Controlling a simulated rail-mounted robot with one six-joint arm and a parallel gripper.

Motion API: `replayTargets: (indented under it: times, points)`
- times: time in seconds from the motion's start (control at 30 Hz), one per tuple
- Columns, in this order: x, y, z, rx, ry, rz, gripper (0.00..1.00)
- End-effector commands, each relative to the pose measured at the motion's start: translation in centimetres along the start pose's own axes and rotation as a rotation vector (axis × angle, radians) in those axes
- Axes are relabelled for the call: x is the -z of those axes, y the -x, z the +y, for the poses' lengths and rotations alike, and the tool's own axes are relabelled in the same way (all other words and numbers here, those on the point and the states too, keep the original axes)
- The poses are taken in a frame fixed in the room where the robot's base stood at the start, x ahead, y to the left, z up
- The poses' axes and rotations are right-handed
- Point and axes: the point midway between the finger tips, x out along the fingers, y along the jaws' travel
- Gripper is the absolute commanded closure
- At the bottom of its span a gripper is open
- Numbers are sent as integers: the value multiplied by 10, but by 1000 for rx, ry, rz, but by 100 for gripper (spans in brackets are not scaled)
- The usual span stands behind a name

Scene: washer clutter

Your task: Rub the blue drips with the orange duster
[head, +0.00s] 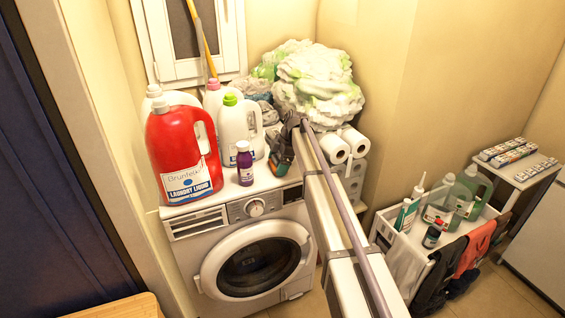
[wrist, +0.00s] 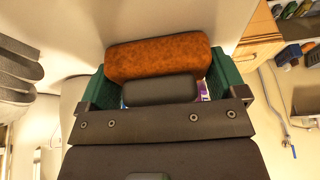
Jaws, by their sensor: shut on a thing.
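The orange duster (wrist: 158,57) has a rough orange-brown pad and a dark grey handle block. In the wrist view my gripper (wrist: 157,84) is shut on it, with a green finger on either side. In the head view my gripper (head: 281,157) is over the right part of the washing machine's top, beside the bottles; the duster is small and hard to make out there. I cannot make out the blue drips in either view. A small patch of purple and white shows behind the duster in the wrist view, too hidden to identify.
The washing machine (head: 255,260) carries a red detergent jug (head: 183,150), a white jug with a green cap (head: 236,130) and a small purple bottle (head: 245,165). A pile of cloths (head: 318,85) and paper rolls (head: 343,145) stand behind. A bottle-filled cart (head: 410,240) is at right.

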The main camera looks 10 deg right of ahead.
Motion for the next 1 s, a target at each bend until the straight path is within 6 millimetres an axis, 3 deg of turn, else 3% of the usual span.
replayTargets:
  times: [0.23, 0.67, 1.0]
  points:
    - [2, 5, 0, 0, 1, -1, 32]
    - [24, 57, 0, 0, 1, 0, 32]
    - [23, 57, 0, 0, 1, 0, 32]
